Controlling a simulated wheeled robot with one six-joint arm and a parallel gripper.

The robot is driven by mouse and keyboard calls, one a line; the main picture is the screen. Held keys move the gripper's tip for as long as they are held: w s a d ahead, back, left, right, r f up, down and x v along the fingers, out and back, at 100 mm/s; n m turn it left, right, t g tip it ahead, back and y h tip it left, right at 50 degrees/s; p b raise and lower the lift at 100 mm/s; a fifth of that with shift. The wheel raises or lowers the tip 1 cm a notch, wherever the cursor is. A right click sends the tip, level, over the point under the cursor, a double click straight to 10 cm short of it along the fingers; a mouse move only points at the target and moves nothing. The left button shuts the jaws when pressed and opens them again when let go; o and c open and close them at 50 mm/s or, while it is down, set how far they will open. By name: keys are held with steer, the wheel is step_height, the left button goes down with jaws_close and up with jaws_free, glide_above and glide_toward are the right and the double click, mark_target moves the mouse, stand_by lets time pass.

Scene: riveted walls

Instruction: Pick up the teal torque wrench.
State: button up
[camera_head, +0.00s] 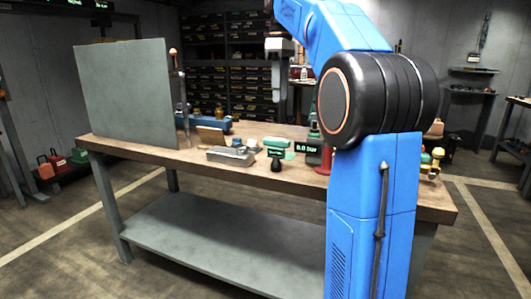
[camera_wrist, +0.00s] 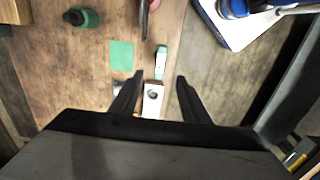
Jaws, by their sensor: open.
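I cannot make out a clear wrench shape for the teal torque wrench in either view. A small teal-and-white piece (camera_wrist: 161,62) lies on the wooden bench in the wrist view, just beyond my fingertips. A flat teal-green square (camera_wrist: 121,56) lies to its left. A teal-green item (camera_head: 275,143) also shows on the bench in the head view; I cannot tell which piece it matches. My gripper (camera_wrist: 160,77) is open above the bench. A pale block with a dark round hole (camera_wrist: 153,98) shows between the fingers, apparently below them and not held.
The workbench (camera_head: 120,142) carries a grey metal block (camera_head: 231,155), a small display (camera_head: 308,148) and a tall upright panel (camera_head: 128,92). In the wrist view a dark green round object (camera_wrist: 82,18) and a red-edged tool (camera_wrist: 145,18) lie nearby. The lower shelf (camera_head: 215,228) is bare.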

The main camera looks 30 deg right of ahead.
mark_target(277, 139)
step_height(277, 139, down, 12)
steer(key=shift+r, duration=0.1)
steer(key=shift+w+a+f, duration=0.15)
steer(key=shift+a+f, duration=0.05)
steer(key=shift+f, duration=1.15)
steer(key=shift+w+a+f, duration=0.1)
steer(key=shift+a+f, duration=0.05)
steer(key=shift+f, duration=1.15)
jaws_close()
